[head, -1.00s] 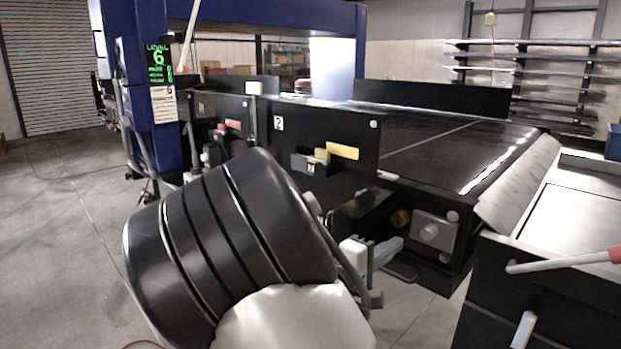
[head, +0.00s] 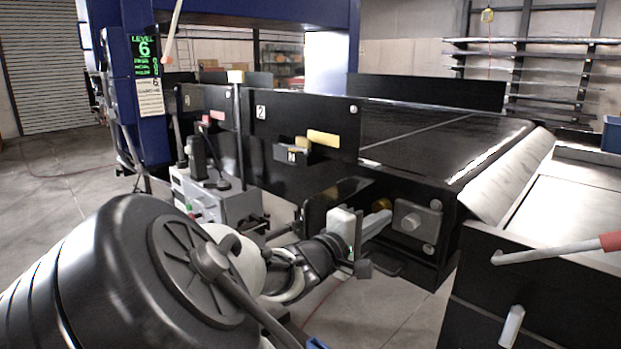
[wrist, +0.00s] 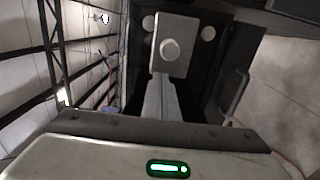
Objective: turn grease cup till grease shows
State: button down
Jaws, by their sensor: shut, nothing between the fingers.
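A brass-yellow round piece (head: 381,204), which looks like the grease cup, sits left of a grey bearing block (head: 408,222) under the conveyor's end. My gripper (head: 386,215) is shut and empty. Its pale fingers point right toward the block, and in the head view they overlap the lower part of the brass piece. I cannot tell whether they touch it. In the wrist view the shut fingers (wrist: 160,82) point at the grey block (wrist: 172,48) with its round boss. The brass piece is not visible there. I see no grease.
The black conveyor side panel (head: 290,125) carries a small holder with yellow items (head: 300,150) above my wrist. A grey box machine (head: 215,200) stands to the left. A black cabinet with a red-gripped handle (head: 555,250) stands at right. Open floor lies at far left.

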jog(key=shift+b+x, duration=0.3)
jog(key=shift+x, duration=0.7)
jog(key=shift+w+a, duration=0.15)
jog(key=shift+a+f+b, duration=0.1)
jog(key=shift+f+b, duration=0.25)
jog(key=shift+b, duration=0.5)
jog(key=shift+s+r, duration=0.1)
jog(key=shift+s, duration=0.2)
jog(key=p+v, duration=0.2)
jog(key=v, duration=0.3)
jog(key=shift+s, duration=0.35)
